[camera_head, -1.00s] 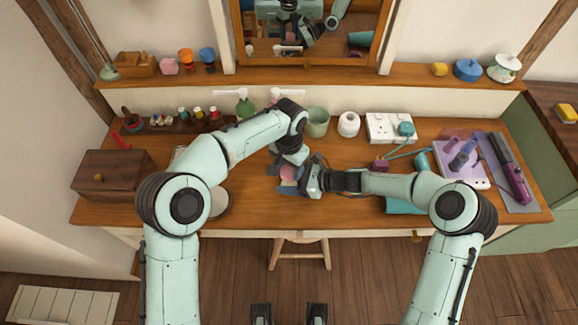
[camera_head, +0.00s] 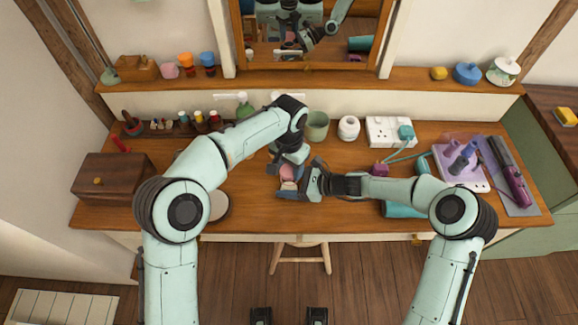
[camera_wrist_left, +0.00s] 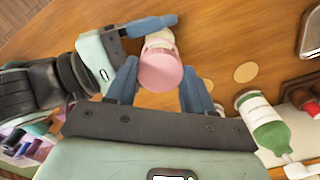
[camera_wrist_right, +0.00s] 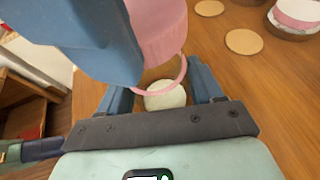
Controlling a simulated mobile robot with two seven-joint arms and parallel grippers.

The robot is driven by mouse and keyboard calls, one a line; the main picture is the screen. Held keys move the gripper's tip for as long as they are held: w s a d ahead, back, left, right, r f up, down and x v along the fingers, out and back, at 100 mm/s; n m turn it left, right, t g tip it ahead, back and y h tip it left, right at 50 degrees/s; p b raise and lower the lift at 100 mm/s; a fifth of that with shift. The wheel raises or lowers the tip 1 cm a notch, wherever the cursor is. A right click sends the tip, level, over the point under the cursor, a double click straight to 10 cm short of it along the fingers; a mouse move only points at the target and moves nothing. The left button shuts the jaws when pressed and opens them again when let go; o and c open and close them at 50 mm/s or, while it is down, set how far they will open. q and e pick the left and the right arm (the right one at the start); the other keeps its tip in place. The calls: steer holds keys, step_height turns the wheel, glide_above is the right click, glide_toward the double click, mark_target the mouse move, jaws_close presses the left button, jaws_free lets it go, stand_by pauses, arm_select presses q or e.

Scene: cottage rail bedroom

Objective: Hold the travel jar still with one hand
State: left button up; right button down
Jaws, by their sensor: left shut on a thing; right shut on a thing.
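The travel jar (camera_head: 288,184) is upright above the desk's front half, with a pink top (camera_wrist_left: 160,72) and a pale lower part (camera_wrist_left: 158,40). My left gripper (camera_head: 284,168) is shut on the pink top; its blue fingers flank it in the left wrist view. My right gripper (camera_head: 290,190) is shut on the lower part from the right; its fingers also show in the right wrist view (camera_wrist_right: 162,94). That view shows a pink rim (camera_wrist_right: 178,82) and pale contents (camera_wrist_right: 166,97). The fingers hide parts of the jar. I cannot tell whether the top is seated.
A green cup (camera_head: 317,126), a white roll (camera_head: 349,128) and a power strip (camera_head: 388,132) stand at the desk's back. A wooden box (camera_head: 112,178) is at the left. A purple hair tool (camera_head: 510,173) lies at the right. Two flat discs (camera_wrist_right: 243,42) lie near the jar.

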mark_target(289, 170)
arm_select(q)
steer(key=shift+r, duration=2)
arm_select(e)
steer(key=shift+c, duration=0.5)
jaws_free()
steer(key=shift+d, duration=0.1)
